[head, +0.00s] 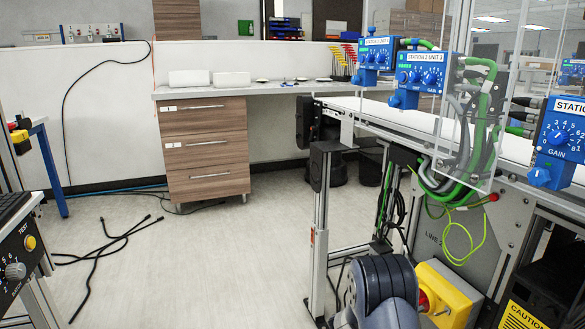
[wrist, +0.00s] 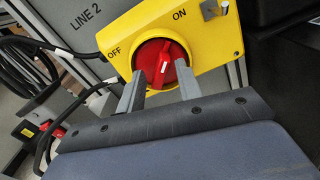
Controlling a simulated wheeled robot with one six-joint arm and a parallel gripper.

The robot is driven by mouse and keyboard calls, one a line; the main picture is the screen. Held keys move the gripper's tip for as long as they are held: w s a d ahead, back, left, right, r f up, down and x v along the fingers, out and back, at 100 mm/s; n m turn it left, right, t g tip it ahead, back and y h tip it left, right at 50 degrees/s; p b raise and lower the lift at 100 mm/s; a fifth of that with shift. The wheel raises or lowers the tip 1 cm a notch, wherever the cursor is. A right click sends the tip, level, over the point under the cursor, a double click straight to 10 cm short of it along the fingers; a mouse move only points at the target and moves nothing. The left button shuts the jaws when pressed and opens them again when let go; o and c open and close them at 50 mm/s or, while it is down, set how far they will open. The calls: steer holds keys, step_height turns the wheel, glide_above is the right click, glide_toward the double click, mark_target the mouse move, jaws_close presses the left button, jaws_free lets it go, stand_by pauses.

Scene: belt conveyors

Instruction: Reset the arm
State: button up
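A red rotary switch knob (wrist: 163,62) sits on a yellow box (wrist: 205,42) marked OFF at its left and ON at its upper right. My gripper (wrist: 160,68) is in front of the knob, with its two grey fingers apart, one toward each side of the knob. A gap shows between the fingers and the knob's raised middle; whether the tips touch its rim is unclear. In the head view the yellow box (head: 452,298) is low on the line frame, and my arm partly hides the knob (head: 423,301).
The conveyor frame (head: 420,124) with blue gain units (head: 420,72), clear panels and green cables (head: 480,145) stands above and right. A drawer bench (head: 207,150) is behind. Loose black cables (head: 105,245) lie on otherwise open floor at left. A control panel (head: 20,255) is at far left.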

steer(key=n+p, duration=0.3)
steer(key=a+n+p, duration=0.1)
steer(key=n+p, duration=0.2)
steer(key=n, duration=0.1)
steer(key=a+n+p, duration=0.1)
steer(key=n+p, duration=0.2)
steer(key=n, duration=0.1)
steer(key=shift+s+a+p, duration=0.25)
steer(key=shift+s+p, duration=0.1)
steer(key=shift+s, duration=0.05)
stand_by(0.3)
